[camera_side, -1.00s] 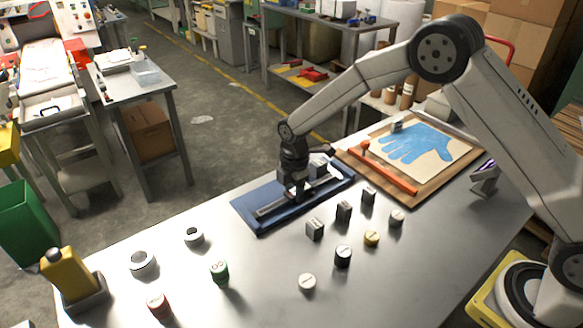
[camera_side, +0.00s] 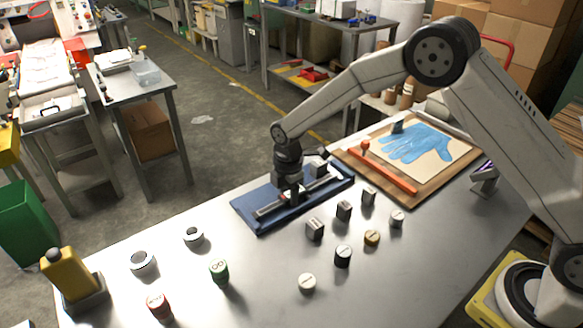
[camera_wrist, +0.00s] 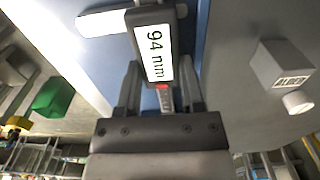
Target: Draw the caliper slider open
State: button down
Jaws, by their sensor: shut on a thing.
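The caliper (camera_side: 318,185) lies on a blue tray (camera_side: 248,203) at the middle of the steel table. My gripper (camera_side: 289,194) points down at the caliper and is shut on its slider. In the wrist view my gripper (camera_wrist: 160,92) has a finger on each side of the slider (camera_wrist: 152,45). The slider's display reads 94 mm, and a small red mark shows just below it, between the fingers. The fingers hide part of the slider in the side view.
Several small blocks and round weights (camera_side: 343,255) stand in front of the tray. A wooden board with a blue hand shape (camera_side: 415,145) and an orange bar (camera_side: 388,176) lies to the right. A yellow bottle (camera_side: 70,272) stands at the left corner.

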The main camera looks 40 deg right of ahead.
aim_at(287, 195)
jog(key=shift+a, duration=0.3)
dwell(0.5)
jog(key=shift+c, duration=0.7)
grip_release()
jog(key=shift+r, duration=3.95)
jog(key=shift+d, duration=0.1)
jog(key=shift+s+d+r+m, duration=0.25)
jog(key=shift+s+d+m, duration=0.15)
jog(key=shift+s+m, duration=0.1)
jog(key=s+d+m, duration=0.2)
jog(key=s+m, duration=0.1)
jog(key=s+d+r+m+t, duration=0.1)
jog(key=s+d+m, duration=0.1)
jog(key=s+m, duration=0.1)
jog(key=s+d+m, duration=0.2)
jog(key=s, duration=0.2)
jog(key=shift+d+r+m, duration=0.25)
jog(key=shift+r+m, duration=0.15)
jog(key=s+d+m+t, duration=0.1)
jog(key=s+d+m, duration=0.3)
jog(key=s+m, duration=0.4)
jog(key=s, duration=0.4)
jog(key=shift+f+t, duration=0.3)
jog(key=shift+f, duration=0.1)
